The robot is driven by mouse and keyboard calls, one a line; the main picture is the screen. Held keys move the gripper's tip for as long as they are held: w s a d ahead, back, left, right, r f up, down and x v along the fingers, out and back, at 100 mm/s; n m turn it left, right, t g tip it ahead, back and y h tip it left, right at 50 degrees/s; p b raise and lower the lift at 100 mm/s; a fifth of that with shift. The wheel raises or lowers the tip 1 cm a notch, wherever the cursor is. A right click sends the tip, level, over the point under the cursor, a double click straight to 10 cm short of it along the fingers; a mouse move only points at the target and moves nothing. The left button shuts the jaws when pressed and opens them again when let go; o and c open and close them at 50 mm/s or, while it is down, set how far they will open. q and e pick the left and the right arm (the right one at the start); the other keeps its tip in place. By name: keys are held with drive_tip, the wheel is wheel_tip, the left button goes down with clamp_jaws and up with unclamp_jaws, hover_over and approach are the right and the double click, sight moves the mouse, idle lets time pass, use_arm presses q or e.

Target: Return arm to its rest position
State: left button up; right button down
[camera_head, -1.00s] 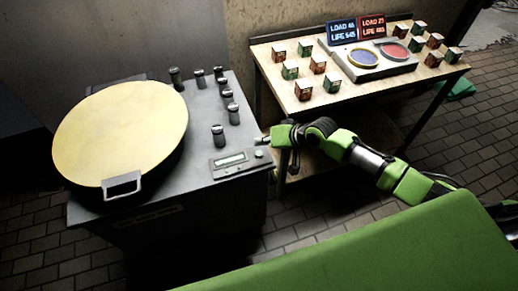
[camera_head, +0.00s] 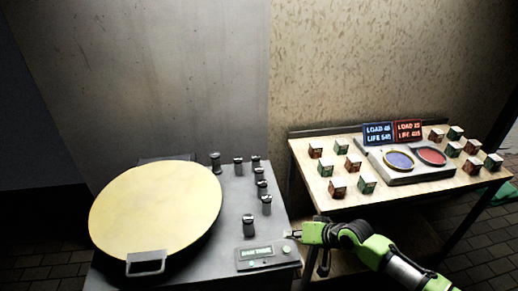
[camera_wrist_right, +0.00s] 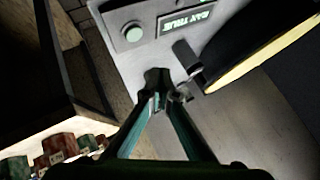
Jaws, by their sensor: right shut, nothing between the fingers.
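My right arm, green and black, comes in from the lower right in the head view. Its gripper (camera_head: 291,235) is shut and empty, its tip beside the small control panel (camera_head: 265,256) on the grey table's right edge. In the right wrist view the two fingers (camera_wrist_right: 160,82) meet at their tips, in front of the panel (camera_wrist_right: 150,32) with its round button (camera_wrist_right: 133,34) and lit text display (camera_wrist_right: 185,20). Whether the tip touches anything I cannot tell. My left gripper is out of view.
A large round yellow plate (camera_head: 155,210) with a handle (camera_head: 146,263) lies on the grey table, with several dark cylinders (camera_head: 249,222) beside it. The wooden table (camera_head: 310,178) on the right holds several small boxes, two signs and a two-dish device (camera_head: 398,174).

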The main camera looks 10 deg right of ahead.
drive_tip(key=s+a+f+n+g, duration=0.1)
drive_tip(key=s+a+n, duration=0.1)
drive_tip(key=s+a, duration=0.35)
drive_tip(key=s+a+n+g, duration=0.1)
drive_tip(key=s+a, duration=0.2)
drive_tip(key=s, duration=0.5)
drive_tip(key=s+d+r+g+h, duration=0.1)
drive_tip(key=s+d+r+h, duration=0.15)
drive_tip(key=s+d, duration=0.5)
drive_tip(key=s+d+r+g+h, duration=0.1)
drive_tip(key=s+d+h, duration=0.25)
drive_tip(key=s, duration=0.65)
wheel_tip(320, 180, down, 28)
drive_tip(key=s+g+b, duration=0.1)
drive_tip(key=s+b, duration=0.1)
drive_tip(key=s+d+f+g+b, duration=0.1)
drive_tip(key=s+d+f+b, duration=0.1)
drive_tip(key=s+f, duration=1.5)
drive_tip(key=shift+d+f+n, duration=0.4)
drive_tip(key=shift+d+f, duration=0.25)
drive_tip(key=shift+f, duration=0.3)
